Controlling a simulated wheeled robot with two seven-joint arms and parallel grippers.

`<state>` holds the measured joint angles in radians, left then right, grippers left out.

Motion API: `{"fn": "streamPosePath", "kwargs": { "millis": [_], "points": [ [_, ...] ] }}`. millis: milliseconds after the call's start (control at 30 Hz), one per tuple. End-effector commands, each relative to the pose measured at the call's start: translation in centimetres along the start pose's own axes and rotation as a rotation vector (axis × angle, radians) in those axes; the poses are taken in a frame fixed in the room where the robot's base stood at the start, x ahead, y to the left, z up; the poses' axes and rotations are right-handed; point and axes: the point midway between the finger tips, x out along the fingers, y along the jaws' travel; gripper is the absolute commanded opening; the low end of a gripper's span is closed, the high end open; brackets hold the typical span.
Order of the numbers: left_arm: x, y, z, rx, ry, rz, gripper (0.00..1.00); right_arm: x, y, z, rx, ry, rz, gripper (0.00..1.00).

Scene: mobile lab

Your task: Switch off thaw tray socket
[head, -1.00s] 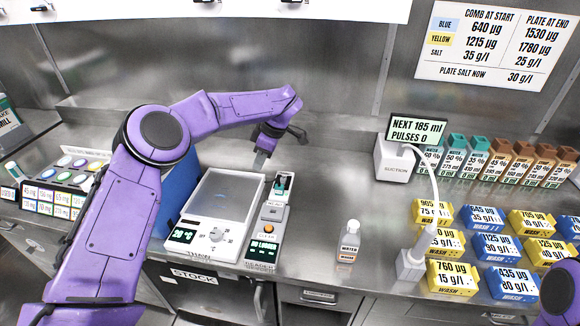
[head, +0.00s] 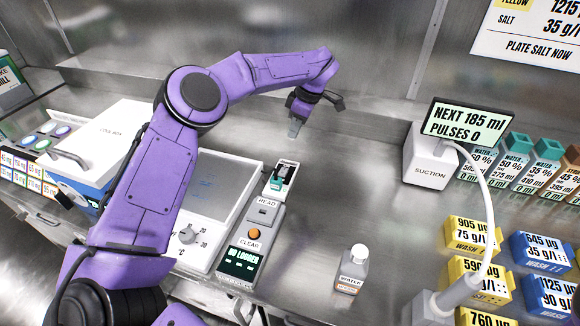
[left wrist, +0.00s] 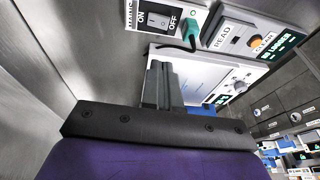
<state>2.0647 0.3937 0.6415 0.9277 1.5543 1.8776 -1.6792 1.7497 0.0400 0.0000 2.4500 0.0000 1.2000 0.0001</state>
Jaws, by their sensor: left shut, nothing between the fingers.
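In the left wrist view a white mains socket panel (left wrist: 146,24) has a grey rocker switch between the words ON and OFF. A green plug (left wrist: 192,30) with a dark cable sits at its right side. I cannot tell which way the rocker is tipped. The thaw tray unit (left wrist: 205,72) with its dial is below; in the head view it (head: 240,172) is partly behind my left arm. My left gripper (head: 295,128) is shut and empty, above the back of the bench. Its fingers (left wrist: 163,78) show below the panel in the left wrist view, apparently clear of it. My right gripper is out of view.
A logger reader (head: 258,215) with READ and CLEAR buttons stands right of the tray. A small white unit (head: 281,180) with a green part is behind it. A water bottle (head: 353,270) and a suction box (head: 431,158) stand farther right. Bench between is clear.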

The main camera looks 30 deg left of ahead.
Motion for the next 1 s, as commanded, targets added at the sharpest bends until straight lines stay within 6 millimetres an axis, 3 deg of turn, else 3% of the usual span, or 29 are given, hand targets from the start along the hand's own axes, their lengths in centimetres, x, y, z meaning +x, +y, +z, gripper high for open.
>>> {"fn": "streamPosePath", "kwargs": {
  "millis": [467, 1000],
  "points": [
    [1.0, 0.0, 0.0, -0.001, 0.0, -0.003, 0.0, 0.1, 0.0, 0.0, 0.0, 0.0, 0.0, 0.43],
    [11.4, -0.3, 0.3, -0.001, 0.001, -0.004, 0.0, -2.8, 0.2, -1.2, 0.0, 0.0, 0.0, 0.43]
  ]
}}
